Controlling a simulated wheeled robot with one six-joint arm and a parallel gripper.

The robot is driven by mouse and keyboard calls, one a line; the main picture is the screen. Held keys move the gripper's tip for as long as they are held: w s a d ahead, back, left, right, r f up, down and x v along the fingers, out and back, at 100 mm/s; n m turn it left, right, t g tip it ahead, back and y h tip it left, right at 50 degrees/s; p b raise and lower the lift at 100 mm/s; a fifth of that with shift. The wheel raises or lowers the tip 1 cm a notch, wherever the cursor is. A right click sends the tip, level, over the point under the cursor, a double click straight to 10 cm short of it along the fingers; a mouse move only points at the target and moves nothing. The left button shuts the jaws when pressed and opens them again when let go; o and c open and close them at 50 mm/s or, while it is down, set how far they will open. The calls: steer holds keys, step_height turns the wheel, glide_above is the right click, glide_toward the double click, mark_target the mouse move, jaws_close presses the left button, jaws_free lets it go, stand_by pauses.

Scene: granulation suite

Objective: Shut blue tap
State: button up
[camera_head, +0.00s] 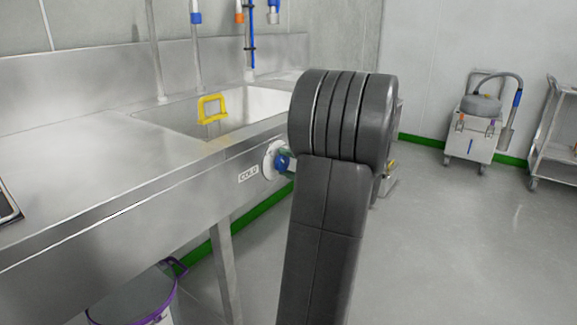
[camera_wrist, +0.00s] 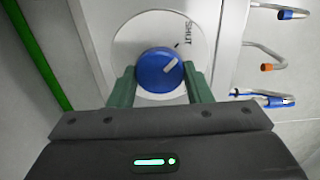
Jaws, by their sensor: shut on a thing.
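The blue tap (camera_head: 282,162) is a round knob on a white dial plate (camera_head: 269,158) on the front of the steel sink unit, beside a COLD label (camera_head: 248,174). In the wrist view the blue tap (camera_wrist: 160,70) sits between the two green fingers of my gripper (camera_wrist: 160,76), which are shut on its sides. The knob's white pointer mark points up and right. The word SHUT (camera_wrist: 187,32) and a short black tick are on the plate above right; the pointer lies somewhat clockwise of the tick. In the head view my arm hides most of the gripper.
A purple-rimmed bucket (camera_head: 135,300) stands under the counter. A wheeled machine (camera_head: 472,132) and a trolley (camera_head: 557,135) stand at the right. The floor between is clear.

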steer(key=o, duration=1)
steer(key=p+v, duration=0.3)
steer(key=v, duration=1.1)
steer(key=b+x, duration=0.3)
steer(key=x, duration=1.1)
